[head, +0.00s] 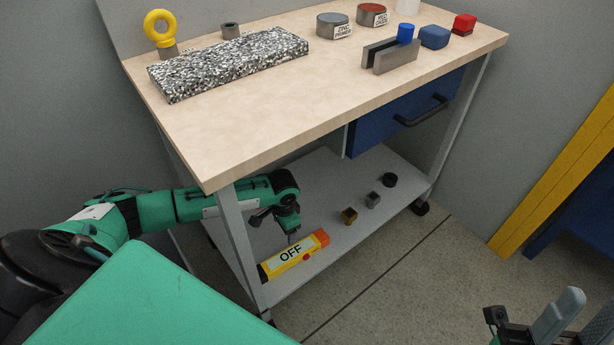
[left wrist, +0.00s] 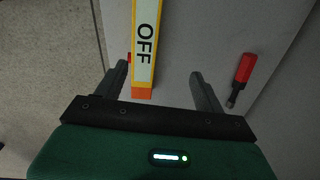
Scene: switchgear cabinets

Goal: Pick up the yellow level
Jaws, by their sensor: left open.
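The yellow level (head: 294,256) lies on the lower shelf of the workbench, with a white label reading OFF and an orange end. It also shows in the left wrist view (left wrist: 146,42), running away from the gripper with its orange end nearest. My left gripper (head: 293,236) is above the level. In the left wrist view its two fingers (left wrist: 160,80) are open, with the level's orange end between them, closer to the left finger. I cannot tell whether a finger touches it. My right gripper (head: 575,322) is at the lower right of the head view, away from the bench, its fingers apart.
A red-handled tool (left wrist: 243,70) lies right of the level in the left wrist view. Small blocks (head: 349,215) and a black ring (head: 389,180) sit on the shelf. The bench top (head: 250,125) hangs over the shelf; a bench leg (head: 236,240) stands beside my left arm.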

